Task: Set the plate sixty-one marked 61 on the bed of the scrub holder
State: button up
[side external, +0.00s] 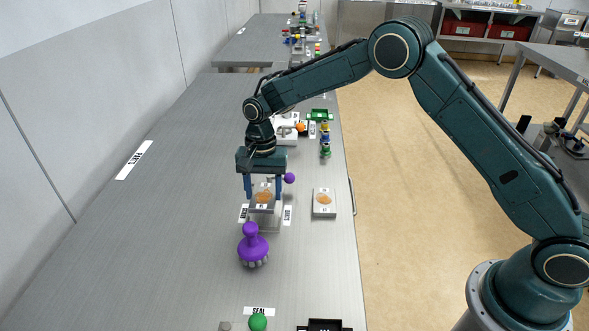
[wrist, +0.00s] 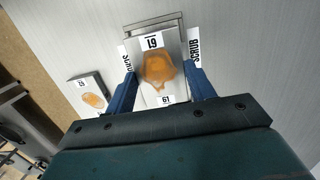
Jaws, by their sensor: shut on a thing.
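The plate marked 61 (wrist: 170,84) is a light grey slab with a brown-orange stain and 61 labels at both ends. My gripper (side external: 263,198) is shut on its sides, one blue finger on each; it also shows in the wrist view (wrist: 160,72). The scrub holder (side external: 265,225) is a grey metal fixture between two SCRUB labels. The plate is over its bed, seemingly a little above it and roughly lined up. Part of the bed is hidden by the plate. The holder's far edge (wrist: 153,24) shows beyond the plate in the wrist view.
Another stained plate (side external: 324,203) lies to the right, also in the wrist view (wrist: 90,96). A purple brush (side external: 253,246) stands in front of the holder. A purple knob (side external: 289,178) is close to my gripper. The bench at left is clear.

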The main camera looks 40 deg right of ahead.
aim_at(264, 194)
jog(key=shift+f, duration=2.05)
jog(key=shift+f, duration=0.1)
jog(key=o, duration=1.2)
jog(key=shift+c, duration=0.2)
jog(key=r, duration=0.7)
jog(key=w+d+r, duration=0.1)
jog(key=r, duration=0.3)
jog(key=shift+r, duration=0.6)
